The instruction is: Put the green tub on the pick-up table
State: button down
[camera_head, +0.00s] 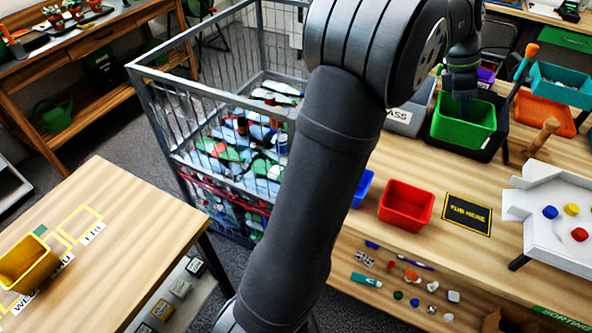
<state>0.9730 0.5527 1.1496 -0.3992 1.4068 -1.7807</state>
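The green tub (450,128) is at the upper right of the view, in a dark tray (437,146) on the wooden sorting table. My gripper (462,108) points down at the tub, with its fingertips at or inside the rim. Whether the fingers are closed on a wall of the tub is too small to tell. A wooden table (130,235) with yellow marked outlines stands at the lower left. A yellow tub (28,262) is on it. No label that reads pick-up is legible, so I cannot tell if this is the pick-up table.
My arm crosses the middle of the view. A wire cage (165,130) full of bottles stands between the tables. A red tub (406,205), a blue tub (362,187), a "TUB HERE" mat (467,214) and a white tray (555,225) are on the sorting table. The left table's middle is clear.

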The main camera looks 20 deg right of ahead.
jog(key=w+a+n+t+h, duration=0.1)
jog(key=w+a+n, duration=0.2)
jog(key=w+a, duration=0.8)
jog(key=w+a+n+t, duration=0.1)
jog(key=w+a+n, duration=0.1)
jog(key=w+a, duration=0.95)
jog(key=a+n, duration=0.3)
jog(key=a, duration=1.2)
jog(key=n+t, duration=0.4)
jog(key=n, duration=0.5)
send_over(100, 262)
jog(key=a, duration=0.1)
jog(key=f, duration=1.3)
jog(key=s+f, duration=0.1)
jog(key=f, duration=0.6)
jog(key=shift+f, duration=0.1)
jog(key=shift+a+f, duration=0.1)
jog(key=shift+a, duration=0.1)
jog(key=shift+f, duration=2)
jog(key=shift+f, duration=0.1)
